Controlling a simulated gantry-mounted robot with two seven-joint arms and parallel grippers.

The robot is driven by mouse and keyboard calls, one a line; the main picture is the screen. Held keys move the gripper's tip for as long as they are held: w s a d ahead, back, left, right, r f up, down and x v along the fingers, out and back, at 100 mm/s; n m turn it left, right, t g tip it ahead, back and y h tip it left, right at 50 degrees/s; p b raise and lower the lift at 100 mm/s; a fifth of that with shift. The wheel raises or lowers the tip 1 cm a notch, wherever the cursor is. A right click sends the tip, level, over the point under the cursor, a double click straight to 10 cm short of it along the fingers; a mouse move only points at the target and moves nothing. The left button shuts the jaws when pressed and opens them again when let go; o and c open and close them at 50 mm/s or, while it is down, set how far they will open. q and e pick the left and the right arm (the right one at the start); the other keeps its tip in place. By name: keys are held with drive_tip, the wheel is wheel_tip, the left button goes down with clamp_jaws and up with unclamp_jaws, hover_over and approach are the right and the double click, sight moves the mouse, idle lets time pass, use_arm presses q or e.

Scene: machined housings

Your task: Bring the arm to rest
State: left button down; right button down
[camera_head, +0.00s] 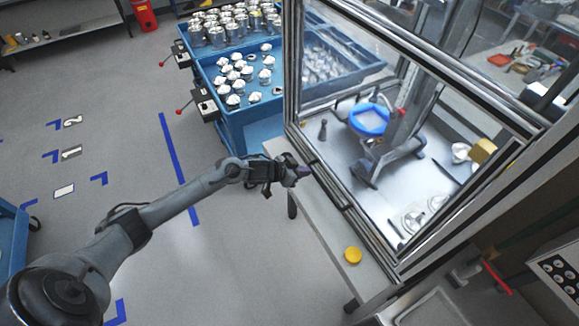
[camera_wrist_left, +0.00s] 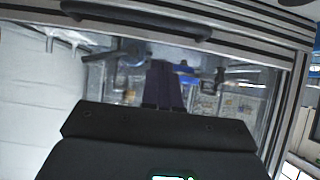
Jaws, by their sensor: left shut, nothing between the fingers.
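My left arm comes in from the lower left in the head view. Its left gripper (camera_head: 303,171) is over the light ledge, close to the frame of the glass-walled machine enclosure (camera_head: 345,205). The gripper is shut and holds nothing. In the left wrist view its dark fingers (camera_wrist_left: 164,84) are together, pointing toward the enclosure's glass and frame. Whether the fingertips touch the frame cannot be told. My right gripper does not show in either view.
Blue carts (camera_head: 233,117) with trays of metal housings stand behind the gripper. A yellow round button (camera_head: 353,255) sits on the ledge. Inside the enclosure are a blue ring fixture (camera_head: 369,119) and a yellow block (camera_head: 482,151). The floor on the left is mostly clear, with blue tape marks.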

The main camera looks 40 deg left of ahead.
use_arm(q)
drive_tip(key=v, duration=0.6)
drive_tip(key=s+d+f+n+g+h, duration=0.1)
drive_tip(key=s+d+f, duration=0.7)
drive_tip(key=d+f, duration=0.1)
drive_tip(key=s+d+r+n+y, duration=0.1)
drive_tip(key=s+d+n, duration=0.2)
drive_tip(key=s+d, duration=0.7)
drive_tip(key=s+a+r+m+g+y+p, duration=0.15)
drive_tip(key=s+a+r+g+y, duration=0.25)
drive_tip(key=s+r+g, duration=0.45)
wheel_tip(320, 180, up, 11)
drive_tip(key=s+t+p, duration=0.1)
drive_tip(key=t+p, duration=0.1)
drive_tip(key=p, duration=1)
drive_tip(key=shift+s, duration=0.35)
